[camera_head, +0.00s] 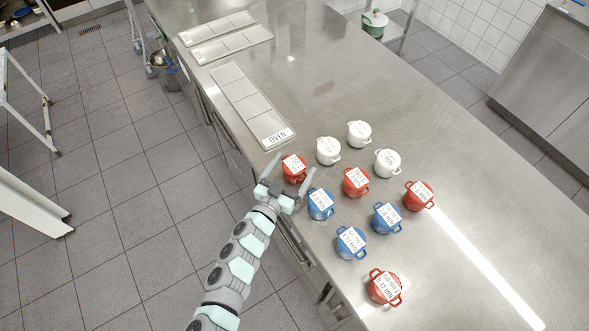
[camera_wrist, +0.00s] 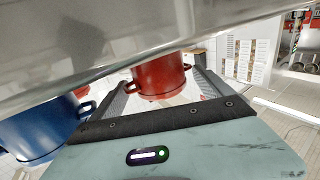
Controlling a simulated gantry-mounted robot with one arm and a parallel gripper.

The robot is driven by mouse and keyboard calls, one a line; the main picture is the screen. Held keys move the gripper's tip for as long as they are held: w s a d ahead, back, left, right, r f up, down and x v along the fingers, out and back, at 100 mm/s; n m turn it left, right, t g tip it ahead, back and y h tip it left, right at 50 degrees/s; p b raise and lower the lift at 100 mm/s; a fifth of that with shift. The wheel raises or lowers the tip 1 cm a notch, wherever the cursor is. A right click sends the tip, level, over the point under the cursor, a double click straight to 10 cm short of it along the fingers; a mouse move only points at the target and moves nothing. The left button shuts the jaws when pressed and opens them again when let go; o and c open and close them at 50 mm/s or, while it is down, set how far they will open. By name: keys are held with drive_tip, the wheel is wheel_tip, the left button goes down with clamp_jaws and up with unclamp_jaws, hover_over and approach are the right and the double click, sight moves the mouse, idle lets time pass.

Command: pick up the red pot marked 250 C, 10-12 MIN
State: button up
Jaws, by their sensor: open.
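Several red pots stand on the steel counter. One red pot (camera_head: 294,169) sits near the counter's left edge, its lid label too small to read surely. My gripper (camera_head: 295,164) is open, with its fingers on either side of this pot. In the wrist view the red pot (camera_wrist: 160,76) shows between the fingers, with a gap at each side. Other red pots stand at the middle (camera_head: 356,183), at the right (camera_head: 420,197) and near the front (camera_head: 384,289). The front pot's label seems to read 10-12 MIN; its temperature is unclear.
A blue pot (camera_head: 321,206) stands close by my gripper's right finger, and also shows in the wrist view (camera_wrist: 38,133). Two more blue pots and three white pots (camera_head: 328,151) stand around. A panel marked OVEN (camera_head: 250,105) lies behind. The counter (camera_head: 470,160) is clear at the right.

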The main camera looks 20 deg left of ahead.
sight(300, 157)
drive_tip(key=shift+w+d, duration=0.1)
drive_tip(key=shift+w, duration=1.8)
drive_tip(key=shift+c, duration=0.2)
drive_tip(key=c, duration=1.8)
drive_tip(key=shift+o, duration=0.2)
wheel_tip(300, 157, up, 20)
drive_tip(key=p, duration=0.6)
drive_tip(key=shift+p, duration=0.3)
